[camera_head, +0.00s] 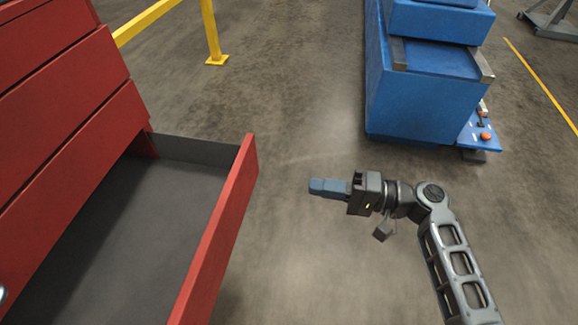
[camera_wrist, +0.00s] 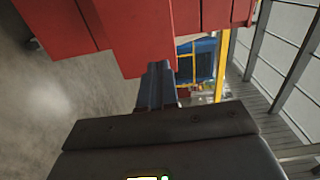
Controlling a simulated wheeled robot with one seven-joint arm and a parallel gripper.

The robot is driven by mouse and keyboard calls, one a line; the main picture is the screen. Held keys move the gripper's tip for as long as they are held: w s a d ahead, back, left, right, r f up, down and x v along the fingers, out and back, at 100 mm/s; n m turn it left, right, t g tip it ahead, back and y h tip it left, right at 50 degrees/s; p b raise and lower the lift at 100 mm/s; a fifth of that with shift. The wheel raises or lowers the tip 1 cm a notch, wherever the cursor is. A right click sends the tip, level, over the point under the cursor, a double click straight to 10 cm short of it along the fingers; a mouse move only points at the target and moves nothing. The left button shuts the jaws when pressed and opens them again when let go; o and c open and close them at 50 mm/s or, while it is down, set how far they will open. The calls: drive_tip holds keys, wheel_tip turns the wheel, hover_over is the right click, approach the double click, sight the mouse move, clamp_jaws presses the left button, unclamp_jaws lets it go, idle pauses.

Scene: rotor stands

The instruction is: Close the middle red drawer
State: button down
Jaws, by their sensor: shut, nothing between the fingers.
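A red drawer (camera_head: 222,228) with a grey inside stands pulled out of the red cabinet (camera_head: 68,75) at the left of the head view. It looks empty. Red drawer fronts above it are flush with the cabinet. My gripper (camera_head: 312,187) is to the right of the open drawer's front, apart from it, with its fingers pointing left towards it. The fingers are together with nothing between them. In the wrist view, my gripper (camera_wrist: 158,68) points towards red cabinet surfaces (camera_wrist: 145,30); which drawer these belong to I cannot tell.
A blue machine (camera_head: 425,85) stands on the floor at the back right. A yellow rail (camera_head: 212,35) stands behind the cabinet. A yellow line (camera_head: 540,83) runs along the floor at right. The concrete floor between drawer and machine is clear.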

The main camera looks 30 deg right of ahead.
sight(243, 175)
drive_tip(key=x, duration=1.3)
drive_tip(key=shift+w+a, duration=0.2)
drive_tip(key=shift+w, duration=0.05)
drive_tip(key=b+x, duration=1)
drive_tip(key=x, duration=1.5)
drive_tip(key=shift+w+a+f, duration=0.15)
drive_tip(key=shift+w+f, duration=0.05)
drive_tip(key=shift+w, duration=0.2)
drive_tip(key=shift+w+a, duration=0.2)
drive_tip(key=shift+a, duration=0.05)
drive_tip(key=shift+w+a+r, duration=0.1)
drive_tip(key=shift+a+r, duration=0.1)
drive_tip(key=shift+r, duration=0.05)
drive_tip(key=shift+a, duration=0.1)
drive_tip(key=shift+b, duration=0.3)
